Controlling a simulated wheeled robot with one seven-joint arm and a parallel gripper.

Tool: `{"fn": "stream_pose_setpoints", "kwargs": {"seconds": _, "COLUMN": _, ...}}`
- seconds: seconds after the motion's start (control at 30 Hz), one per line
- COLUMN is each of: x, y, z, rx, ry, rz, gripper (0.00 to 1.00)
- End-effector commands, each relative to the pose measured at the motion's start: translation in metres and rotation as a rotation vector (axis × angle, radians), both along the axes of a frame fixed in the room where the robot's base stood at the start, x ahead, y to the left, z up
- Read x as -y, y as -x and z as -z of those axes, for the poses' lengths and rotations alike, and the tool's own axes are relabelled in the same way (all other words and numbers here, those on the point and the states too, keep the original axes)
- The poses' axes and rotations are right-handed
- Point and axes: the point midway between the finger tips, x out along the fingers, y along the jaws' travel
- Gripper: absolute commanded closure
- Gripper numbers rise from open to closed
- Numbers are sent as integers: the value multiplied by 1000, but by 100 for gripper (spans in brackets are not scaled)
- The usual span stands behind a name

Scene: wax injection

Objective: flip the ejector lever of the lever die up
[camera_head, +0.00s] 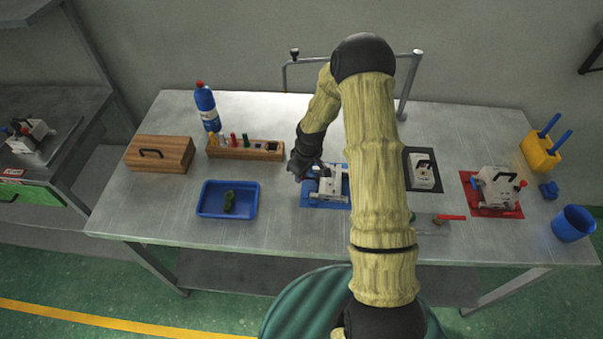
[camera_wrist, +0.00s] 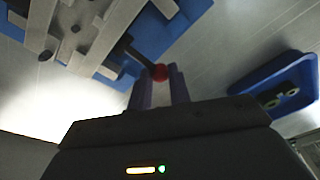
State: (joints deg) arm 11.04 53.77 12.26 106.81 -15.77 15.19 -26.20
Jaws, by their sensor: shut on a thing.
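The lever die, a pale metal block, sits on a blue mat (camera_head: 313,203) near the middle of the bench. In the head view the die (camera_head: 327,187) is partly hidden by my arm. In the wrist view the die (camera_wrist: 82,30) fills the upper left, with its dark ejector lever (camera_wrist: 135,54) reaching toward my fingers. The lever ends in a red knob (camera_wrist: 160,72). My gripper (camera_wrist: 159,82) is shut on the lever at this knob, with a finger on each side. In the head view my gripper (camera_head: 300,172) is at the die's left side.
A blue tray (camera_head: 203,212) with a dark green piece stands to the left. A wooden rack (camera_head: 222,153), a wooden box (camera_head: 150,162) and a bottle (camera_head: 206,105) stand behind. Another die (camera_head: 497,186) on a red mat and a blue cup (camera_head: 572,224) are at the right.

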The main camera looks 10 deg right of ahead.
Motion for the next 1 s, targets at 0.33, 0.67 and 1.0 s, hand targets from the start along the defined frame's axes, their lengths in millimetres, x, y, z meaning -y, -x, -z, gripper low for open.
{"fn": "stream_pose_setpoints", "kwargs": {"seconds": 0.33, "x": 3, "y": 4, "z": -4, "rx": 32, "ry": -131, "rz": 4, "gripper": 100}}
{"fn": "stream_pose_setpoints", "kwargs": {"seconds": 0.67, "x": 6, "y": 7, "z": -9, "rx": 66, "ry": -252, "rz": 3, "gripper": 100}}
{"fn": "stream_pose_setpoints", "kwargs": {"seconds": 1.0, "x": 10, "y": 7, "z": -13, "rx": 91, "ry": -318, "rz": 4, "gripper": 100}}
